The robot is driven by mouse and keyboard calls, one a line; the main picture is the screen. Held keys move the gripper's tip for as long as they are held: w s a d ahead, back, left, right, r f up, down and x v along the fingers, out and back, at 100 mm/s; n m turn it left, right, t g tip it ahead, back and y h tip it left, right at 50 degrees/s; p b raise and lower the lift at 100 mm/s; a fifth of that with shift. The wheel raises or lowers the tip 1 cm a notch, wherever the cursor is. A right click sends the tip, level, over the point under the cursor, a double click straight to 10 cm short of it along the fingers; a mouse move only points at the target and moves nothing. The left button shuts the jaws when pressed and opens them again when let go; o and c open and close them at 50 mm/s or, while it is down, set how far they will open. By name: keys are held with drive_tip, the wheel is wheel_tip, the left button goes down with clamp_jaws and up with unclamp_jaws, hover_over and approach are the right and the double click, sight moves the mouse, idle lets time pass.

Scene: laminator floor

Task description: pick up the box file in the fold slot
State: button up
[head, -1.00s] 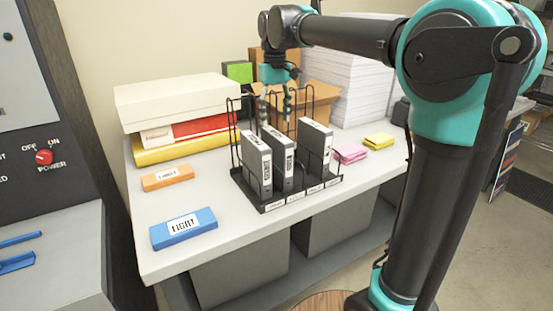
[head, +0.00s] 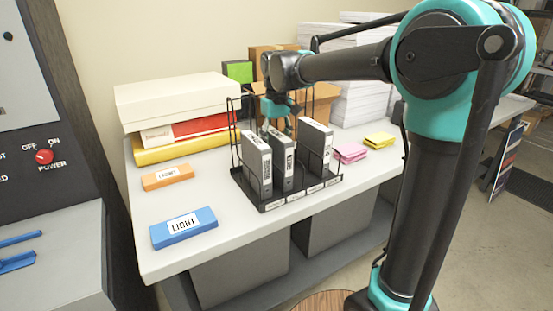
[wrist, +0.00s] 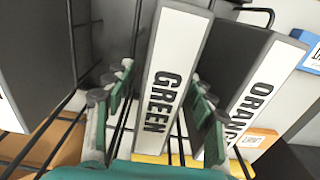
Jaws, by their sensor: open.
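Three grey box files stand upright in a black wire rack (head: 240,165) on the table. In the wrist view, the file marked GREEN (wrist: 165,75) lies between my open fingers (wrist: 160,100), and the file marked ORANGE (wrist: 262,85) is just to its right. In the head view, my gripper (head: 279,127) is low over the back of the middle file (head: 281,163), pointing down. The left file (head: 256,165) and right file (head: 316,148) stand on either side. The slot labels (head: 295,197) on the rack's front edge are too small to read, so I cannot tell which slot is fold.
A blue block marked LIGHT (head: 184,228) and an orange block (head: 167,177) lie left of the rack. Stacked boxes (head: 178,100) stand at the back left. Pink (head: 350,153) and yellow (head: 379,141) pads lie to the right. The rack's wires run close to my fingers.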

clamp_jaws()
drive_tip(key=shift+r, duration=0.2)
idle(0.5)
